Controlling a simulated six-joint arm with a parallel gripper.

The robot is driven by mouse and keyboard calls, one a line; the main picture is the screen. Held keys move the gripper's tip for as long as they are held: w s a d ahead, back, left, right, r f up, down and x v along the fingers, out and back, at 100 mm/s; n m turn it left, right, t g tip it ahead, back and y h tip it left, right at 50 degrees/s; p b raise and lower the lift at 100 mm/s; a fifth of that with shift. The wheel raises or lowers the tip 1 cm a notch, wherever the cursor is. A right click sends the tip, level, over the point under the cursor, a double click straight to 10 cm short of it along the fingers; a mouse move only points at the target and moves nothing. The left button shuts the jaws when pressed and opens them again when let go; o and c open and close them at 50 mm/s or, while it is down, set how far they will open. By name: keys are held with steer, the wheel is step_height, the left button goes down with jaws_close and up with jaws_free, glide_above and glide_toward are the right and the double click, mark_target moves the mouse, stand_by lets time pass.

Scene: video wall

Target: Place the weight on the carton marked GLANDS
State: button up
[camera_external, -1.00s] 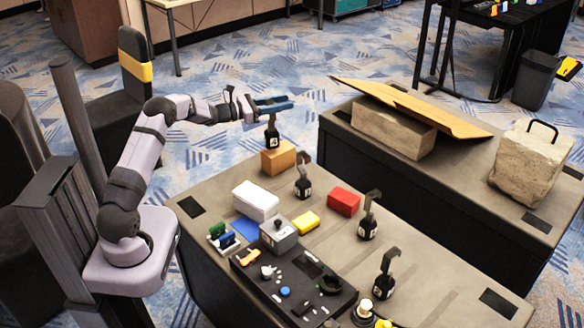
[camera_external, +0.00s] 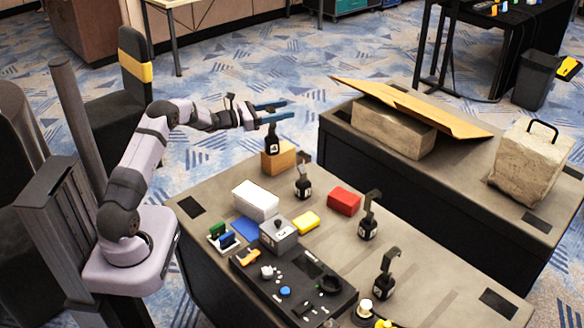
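A black weight (camera_external: 271,141) with a hook on top and a small pale label is upright at the tan-orange carton (camera_external: 286,159) near the table's far left corner. It appears to stand on the carton's top. Other cartons are white (camera_external: 256,200), red (camera_external: 344,201) and yellow (camera_external: 306,222). No carton marking is readable at this size, so I cannot tell which says GLANDS.
Several similar hooked black weights stand on the table, at the middle (camera_external: 303,188), right (camera_external: 368,229) and front right (camera_external: 383,286). A grey box (camera_external: 278,236) and a black tray (camera_external: 262,284) of small parts lie in front. A second table holds stone blocks (camera_external: 528,166).

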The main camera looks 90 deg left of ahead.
steer(key=shift+s+r, duration=0.1)
steer(key=shift+r, duration=0.1)
steer(key=b+v, duration=0.2)
steer(key=v, duration=1)
steer(key=shift+d+f, duration=0.1)
